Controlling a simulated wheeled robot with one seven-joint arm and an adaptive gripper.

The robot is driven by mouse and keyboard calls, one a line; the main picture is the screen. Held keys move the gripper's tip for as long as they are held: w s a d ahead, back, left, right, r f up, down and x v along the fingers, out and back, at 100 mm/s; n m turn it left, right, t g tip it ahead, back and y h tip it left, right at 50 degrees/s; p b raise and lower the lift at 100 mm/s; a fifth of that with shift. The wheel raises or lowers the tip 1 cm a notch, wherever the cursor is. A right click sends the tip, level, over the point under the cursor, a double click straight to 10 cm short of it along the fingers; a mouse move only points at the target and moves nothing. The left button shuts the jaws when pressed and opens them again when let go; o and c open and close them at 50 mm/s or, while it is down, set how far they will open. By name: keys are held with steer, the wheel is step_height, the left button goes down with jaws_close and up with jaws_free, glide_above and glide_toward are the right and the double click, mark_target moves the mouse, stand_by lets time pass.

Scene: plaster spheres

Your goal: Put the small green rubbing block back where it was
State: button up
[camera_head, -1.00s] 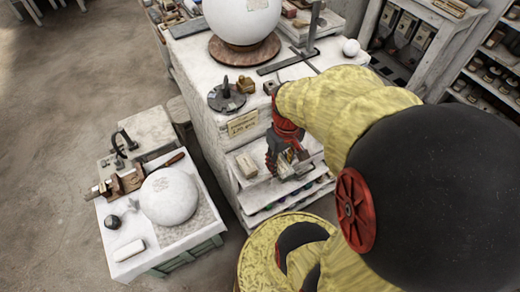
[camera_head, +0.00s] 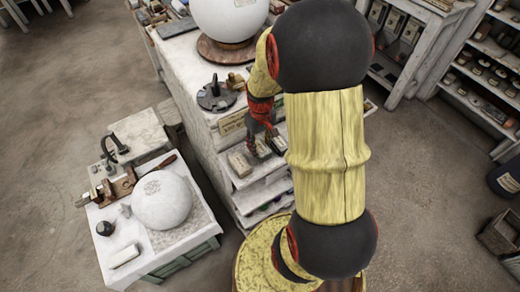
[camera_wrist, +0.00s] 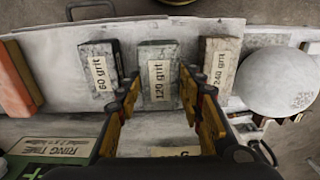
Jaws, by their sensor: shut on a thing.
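In the wrist view a grey block labelled "120 grit" (camera_wrist: 159,98) lies between my two fingers, and my gripper (camera_wrist: 159,76) is shut on it. Its faces look grey, only faintly greenish. A "60 grit" block (camera_wrist: 98,68) lies to its left and a "240 grit" block (camera_wrist: 218,72) to its right, in one row on a pale shelf (camera_wrist: 262,30). In the head view my gripper (camera_head: 264,136) is low at the front of the white bench, over the shelf. One pale block (camera_head: 240,163) shows left of it; my arm hides part of the row.
A large plaster sphere (camera_head: 229,18) stands on the bench top. A smaller sphere (camera_head: 162,200) rests on a low table at left.

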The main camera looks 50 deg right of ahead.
mark_target(260, 146)
step_height(260, 146, down, 3)
stand_by(0.3)
steer(key=o, duration=1.3)
steer(key=shift+f+b, duration=0.1)
steer(key=shift+b, duration=0.2)
steer(key=shift+o, duration=0.2)
